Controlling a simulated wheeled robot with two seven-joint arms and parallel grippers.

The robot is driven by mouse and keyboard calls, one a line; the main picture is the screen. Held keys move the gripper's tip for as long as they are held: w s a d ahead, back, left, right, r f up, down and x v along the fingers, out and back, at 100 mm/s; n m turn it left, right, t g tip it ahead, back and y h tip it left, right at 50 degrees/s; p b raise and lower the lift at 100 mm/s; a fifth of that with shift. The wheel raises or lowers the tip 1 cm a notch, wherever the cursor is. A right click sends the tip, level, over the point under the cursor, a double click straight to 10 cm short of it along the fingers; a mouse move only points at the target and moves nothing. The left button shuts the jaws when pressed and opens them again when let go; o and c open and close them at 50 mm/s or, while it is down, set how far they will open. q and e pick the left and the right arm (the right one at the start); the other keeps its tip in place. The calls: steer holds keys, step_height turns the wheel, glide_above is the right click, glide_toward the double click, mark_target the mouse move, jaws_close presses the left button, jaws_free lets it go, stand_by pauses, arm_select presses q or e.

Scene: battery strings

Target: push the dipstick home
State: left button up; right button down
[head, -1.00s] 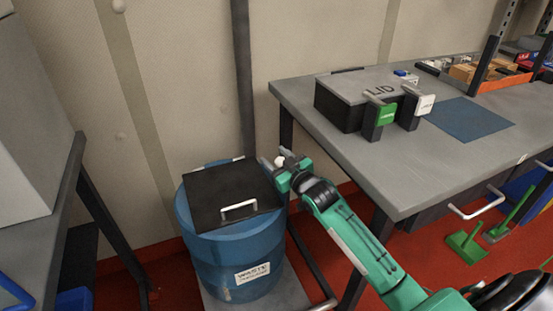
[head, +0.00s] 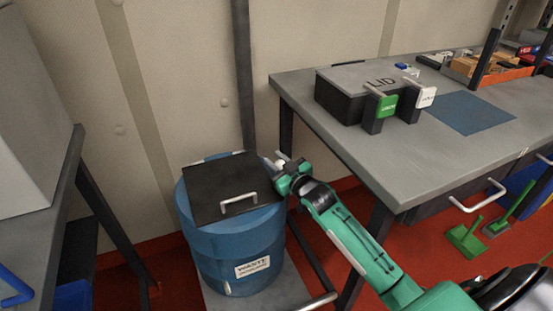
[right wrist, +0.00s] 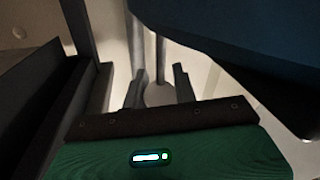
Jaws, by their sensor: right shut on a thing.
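My right gripper (head: 279,163) is at the right rear edge of the blue waste drum (head: 240,257), beside its black lid (head: 215,188). Its jaws are shut on a small pale part, which I take to be the dipstick's knob (head: 281,161). In the right wrist view the fingers (right wrist: 157,90) stand on either side of a rounded greyish knob (right wrist: 158,95), with thin rods or posts beyond it. How deep the dipstick sits is hidden. My left gripper is not in view.
Another dark-legged table (head: 95,205) is at left. The wall is close behind the drum.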

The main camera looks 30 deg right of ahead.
steer(key=shift+f, duration=0.25)
steer(key=c, duration=1.1)
jaws_free()
steer(key=shift+s, duration=0.5)
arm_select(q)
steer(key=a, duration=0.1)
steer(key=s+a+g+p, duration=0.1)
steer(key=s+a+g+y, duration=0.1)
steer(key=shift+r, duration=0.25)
arm_select(e)
steer(key=s+d, duration=0.2)
steer(key=s, duration=1)
steer(key=shift+s, duration=0.35)
